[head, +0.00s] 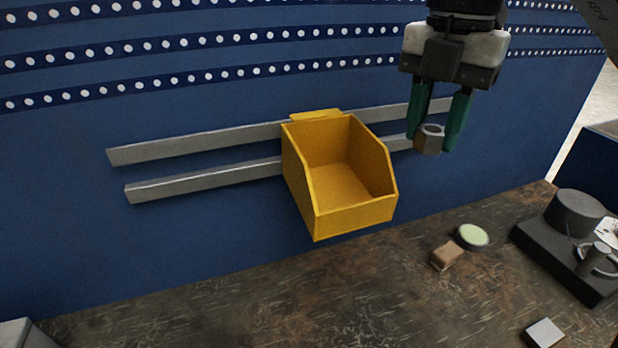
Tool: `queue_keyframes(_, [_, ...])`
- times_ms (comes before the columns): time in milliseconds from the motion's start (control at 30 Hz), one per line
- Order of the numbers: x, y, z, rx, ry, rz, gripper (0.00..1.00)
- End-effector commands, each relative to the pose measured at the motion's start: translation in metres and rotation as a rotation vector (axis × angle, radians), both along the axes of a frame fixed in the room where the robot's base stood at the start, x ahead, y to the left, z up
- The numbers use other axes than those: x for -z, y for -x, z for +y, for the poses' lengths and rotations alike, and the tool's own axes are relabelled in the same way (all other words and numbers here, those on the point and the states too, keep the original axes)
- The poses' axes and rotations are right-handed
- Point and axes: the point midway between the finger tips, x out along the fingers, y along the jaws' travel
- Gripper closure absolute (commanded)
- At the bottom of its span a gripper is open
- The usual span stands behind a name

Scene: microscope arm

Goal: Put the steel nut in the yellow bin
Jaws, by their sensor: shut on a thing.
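The steel nut (429,140) is a small grey-brown hex piece with a hole in its top. My gripper (435,136) points down with its green fingers shut on the nut. It holds the nut in the air at the upper right, to the right of the yellow bin and apart from it. The yellow bin (355,218) hangs on the grey wall rails, open at the top and front. The visible part of its inside is empty.
Two grey rails (200,183) run along the blue wall (70,240). Below is a dark worn bench (330,300). On it lie a brown block (447,256), a pale green disc (472,236), a pale block (544,333) and a black device (565,250) at the right.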

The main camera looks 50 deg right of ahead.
Motion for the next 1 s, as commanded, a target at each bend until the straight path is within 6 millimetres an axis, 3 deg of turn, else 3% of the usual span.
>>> queue_keyframes(367, [0.036, -0.081, 0.007, -0.005, -0.004, 0.003, 0.98])
queue_keyframes(500, [0.062, -0.102, 0.008, -0.004, -0.004, 0.003, 0.98])
queue_keyframes(700, [0.083, -0.12, 0.008, -0.002, -0.002, 0.001, 0.98])
queue_keyframes(867, [0.093, -0.127, 0.009, -0.002, -0.002, 0.002, 0.98])
queue_keyframes(1000, [0.112, -0.13, 0.009, -0.002, -0.004, 0.003, 0.98])
